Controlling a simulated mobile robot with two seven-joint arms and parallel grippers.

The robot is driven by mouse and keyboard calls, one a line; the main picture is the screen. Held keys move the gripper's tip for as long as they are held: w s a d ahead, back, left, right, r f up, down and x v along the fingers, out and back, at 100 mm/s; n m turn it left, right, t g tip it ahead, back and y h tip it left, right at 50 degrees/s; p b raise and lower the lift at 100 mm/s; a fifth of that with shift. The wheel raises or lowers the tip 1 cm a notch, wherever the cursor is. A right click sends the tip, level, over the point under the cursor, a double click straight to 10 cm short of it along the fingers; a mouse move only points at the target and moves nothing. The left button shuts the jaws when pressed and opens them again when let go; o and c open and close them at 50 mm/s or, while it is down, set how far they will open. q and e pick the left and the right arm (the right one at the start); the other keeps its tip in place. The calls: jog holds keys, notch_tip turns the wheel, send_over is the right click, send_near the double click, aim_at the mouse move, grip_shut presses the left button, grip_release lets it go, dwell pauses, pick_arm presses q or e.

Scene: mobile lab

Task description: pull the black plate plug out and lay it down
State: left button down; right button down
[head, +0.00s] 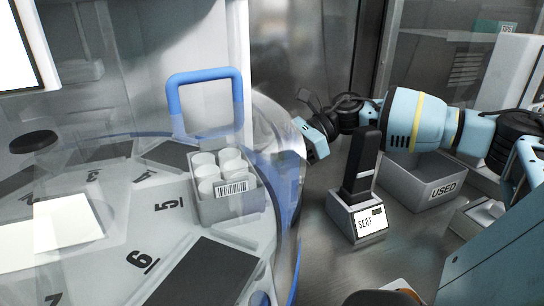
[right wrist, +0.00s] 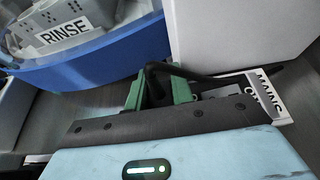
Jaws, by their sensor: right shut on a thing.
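My right gripper (right wrist: 157,92) has its green fingers closed around a small black plug (right wrist: 154,86) in the right wrist view. A black cable (right wrist: 190,72) runs from the plug to the right, towards a white label reading MAINS (right wrist: 268,97). Whether the plug still sits in a socket cannot be told, as the gripper's dark front edge hides what is below. In the head view my right gripper (head: 311,137) is beside the curved transparent guard, with thin black cable near it. Its fingertips are not clear there. My left gripper is not in view.
A grey box marked USED (head: 437,187) stands below my right arm. A black upright device on a SEAT base (head: 362,222) is in front. A rack of white-capped tubes (head: 226,210) sits on the numbered carousel.

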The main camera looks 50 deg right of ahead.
jog(key=shift+r, duration=0.45)
jog(key=shift+r+p, duration=0.6)
jog(key=shift+r, duration=0.8)
